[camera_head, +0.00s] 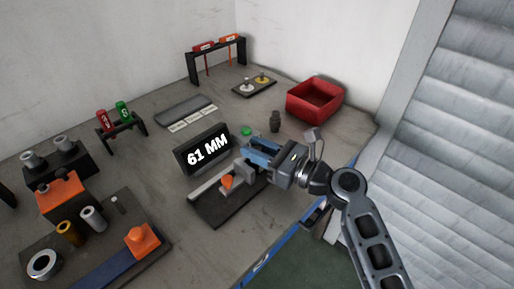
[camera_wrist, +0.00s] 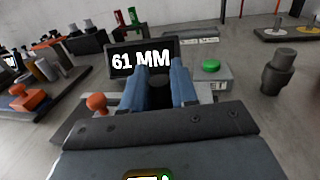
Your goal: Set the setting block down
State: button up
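My gripper (camera_head: 258,155) is low over the measuring fixture (camera_head: 222,212), just in front of the 61 MM display (camera_head: 203,149). In the wrist view its two blue fingers (camera_wrist: 160,88) point forward toward the display. A dark, round-topped piece, which I take to be the setting block (camera_wrist: 158,82), fills the gap between them. Its lower part is hidden, so I cannot tell whether it touches the fixture. The fixture has a light rail and an orange knob (camera_head: 227,181), also at the left in the wrist view (camera_wrist: 97,103).
A green button (camera_head: 246,131) and a dark stepped cylinder (camera_head: 275,121) stand behind my gripper. A red bin (camera_head: 314,99) is at the back right. An orange-clamped fixture (camera_head: 142,238) is at the left front. Bare bench lies between the bin and the front edge.

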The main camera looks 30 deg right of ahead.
jog(key=o, duration=0.4)
jog(key=shift+o, duration=0.2)
jog(key=v, duration=1.2)
jog(key=shift+r+b, duration=0.2)
jog(key=shift+b, duration=0.15)
